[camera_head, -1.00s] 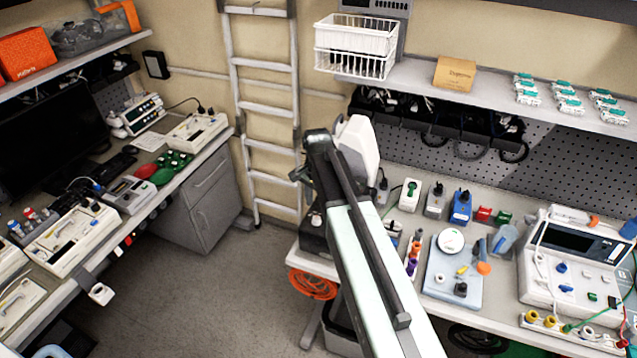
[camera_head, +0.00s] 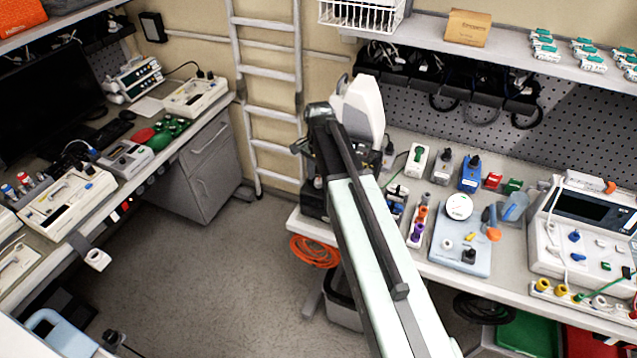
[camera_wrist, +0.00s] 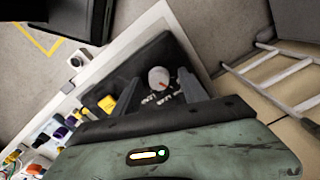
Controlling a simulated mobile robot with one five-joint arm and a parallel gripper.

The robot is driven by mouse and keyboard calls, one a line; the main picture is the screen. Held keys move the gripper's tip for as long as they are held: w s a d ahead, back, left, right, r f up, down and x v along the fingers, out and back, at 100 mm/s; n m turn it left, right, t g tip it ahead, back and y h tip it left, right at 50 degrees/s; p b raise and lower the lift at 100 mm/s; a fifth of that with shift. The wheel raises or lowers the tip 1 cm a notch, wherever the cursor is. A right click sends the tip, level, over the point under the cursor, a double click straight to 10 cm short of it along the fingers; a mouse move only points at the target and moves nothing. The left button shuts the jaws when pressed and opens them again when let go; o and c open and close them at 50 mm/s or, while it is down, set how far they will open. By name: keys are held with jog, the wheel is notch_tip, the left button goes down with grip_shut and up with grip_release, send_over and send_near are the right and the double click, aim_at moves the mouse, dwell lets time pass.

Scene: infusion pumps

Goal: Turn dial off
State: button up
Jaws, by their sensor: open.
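A round grey-white dial (camera_wrist: 158,77) with a red mark shows in the wrist view, on a black device (camera_wrist: 150,60) with white markings. My gripper (camera_wrist: 159,84) is open, with one grey finger on each side of the dial in the picture. Nothing is seen held, and I cannot tell whether a finger touches the dial. In the head view the black device (camera_head: 313,200) stands at the left end of the right bench, partly hidden by my arm. The dial and my fingertips are hidden there.
Yellow parts (camera_wrist: 106,103) lie close beside the left finger in the wrist view. A ladder (camera_head: 268,110) leans on the wall near the black device. The right bench holds a scale-like unit (camera_head: 459,238) and a large pump (camera_head: 590,235). The floor (camera_head: 220,280) between the benches is clear.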

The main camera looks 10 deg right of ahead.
jog(key=shift+r, duration=0.1)
grip_shut()
jog(key=n, duration=0.4)
jog(key=shift+n, duration=0.4)
jog(key=shift+w+n, duration=0.1)
jog(key=shift+n, duration=1.9)
